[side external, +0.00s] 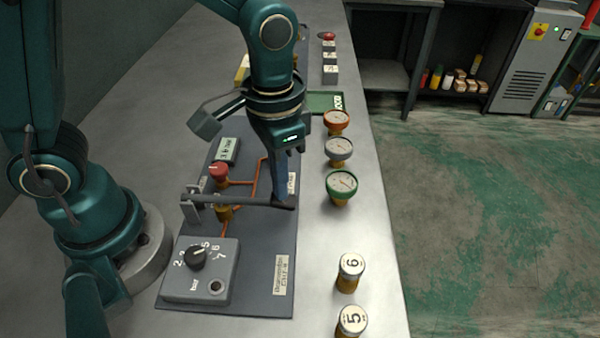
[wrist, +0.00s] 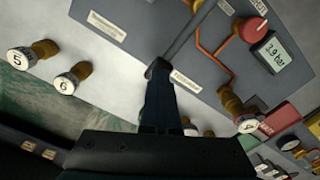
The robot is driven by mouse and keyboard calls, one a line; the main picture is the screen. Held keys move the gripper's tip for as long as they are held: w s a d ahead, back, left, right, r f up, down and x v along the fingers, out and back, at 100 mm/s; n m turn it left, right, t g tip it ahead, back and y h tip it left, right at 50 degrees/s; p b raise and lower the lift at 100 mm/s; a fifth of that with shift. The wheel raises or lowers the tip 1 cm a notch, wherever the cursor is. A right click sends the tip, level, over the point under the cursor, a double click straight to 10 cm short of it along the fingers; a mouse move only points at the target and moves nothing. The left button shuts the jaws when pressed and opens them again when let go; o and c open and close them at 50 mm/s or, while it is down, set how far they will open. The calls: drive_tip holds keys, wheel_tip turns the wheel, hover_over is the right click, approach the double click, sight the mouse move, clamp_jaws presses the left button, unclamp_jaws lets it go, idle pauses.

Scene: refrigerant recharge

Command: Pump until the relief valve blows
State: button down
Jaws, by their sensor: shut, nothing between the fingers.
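A pump lever (side external: 240,201) with a dark grip lies roughly level over the grey panel (side external: 265,260); it also shows in the wrist view (wrist: 188,38). My gripper (side external: 283,198) is shut and empty, its fingertips at the lever's grip end, seemingly touching it from above. In the wrist view the fingertips (wrist: 158,72) meet the grip. A brass fitting (side external: 222,212) sits under the lever near its pivot. A red-topped part (side external: 218,169) stands behind it. A small display (wrist: 265,50) seems to read 3.9 bar. Which part is the relief valve I cannot tell.
A grey box with a numbered black dial (side external: 196,257) stands at the panel's front. Orange (side external: 337,120), grey (side external: 338,150) and green (side external: 341,185) gauges line the bench's right side. Brass cylinders marked 6 (side external: 350,268) and 5 (side external: 352,320) stand in front of them.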

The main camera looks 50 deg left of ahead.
drive_tip(key=shift+r, duration=2.6)
drive_tip(key=shift+r, duration=2.45)
drive_tip(key=s+a+f+n+t, duration=0.1)
drive_tip(key=s+a+n+t, duration=0.2)
drive_tip(key=s+a+t, duration=0.2)
drive_tip(key=s+a, duration=0.1)
drive_tip(key=a, duration=0.1)
drive_tip(key=shift+s+a+t, duration=0.25)
drive_tip(key=shift+a+t, duration=0.05)
drive_tip(key=shift+f, duration=0.1)
